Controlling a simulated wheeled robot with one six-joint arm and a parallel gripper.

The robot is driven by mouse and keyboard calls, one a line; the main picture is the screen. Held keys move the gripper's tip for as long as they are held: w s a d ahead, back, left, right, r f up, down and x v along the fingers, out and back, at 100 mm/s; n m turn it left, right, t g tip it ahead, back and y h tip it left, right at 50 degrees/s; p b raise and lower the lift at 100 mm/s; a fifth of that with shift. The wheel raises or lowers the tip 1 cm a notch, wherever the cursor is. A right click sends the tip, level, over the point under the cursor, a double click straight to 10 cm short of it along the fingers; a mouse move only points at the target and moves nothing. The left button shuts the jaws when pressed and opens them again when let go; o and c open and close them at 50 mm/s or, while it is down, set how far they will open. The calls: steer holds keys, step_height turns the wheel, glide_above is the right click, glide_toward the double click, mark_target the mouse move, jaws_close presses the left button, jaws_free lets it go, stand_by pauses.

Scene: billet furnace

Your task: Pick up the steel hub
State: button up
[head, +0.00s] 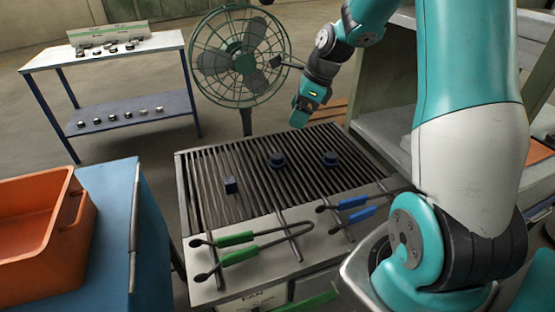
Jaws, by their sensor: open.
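Three small dark blue-grey pieces lie on the slatted grate (215,160) of the bench. One is a stepped, round, hub-like piece (277,160) near the middle. Another similar round piece (330,159) lies to its right. A blocky piece (230,185) lies at the left front. I cannot tell from this view which of them is the steel hub. My gripper (299,118) is above the back part of the grate, tilted downward, behind and above the two round pieces. It is open and touches none of them. Its fingertips are small and hard to make out.
Green-handled tongs (236,238) and blue-handled tongs (352,202) lie on the bench's front ledge. A caged fan (240,62) stands behind the grate. An orange bin (45,220) sits on a blue cabinet at left. A two-shelf table (115,52) holds several small parts.

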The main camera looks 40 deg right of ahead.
mark_target(277, 156)
steer(key=x, duration=0.8)
steer(key=p+x, duration=0.1)
steer(key=x, duration=0.3)
steer(key=shift+d+f, duration=0.2)
steer(key=shift+d, duration=0.15)
steer(key=x, duration=0.3)
steer(key=p+x, duration=0.1)
steer(key=x, duration=0.1)
steer(key=shift+d+f, duration=0.2)
steer(key=shift+d, duration=0.05)
steer(key=c, duration=1.1)
steer(key=shift+c, duration=0.8)
steer(key=shift+r, duration=0.15)
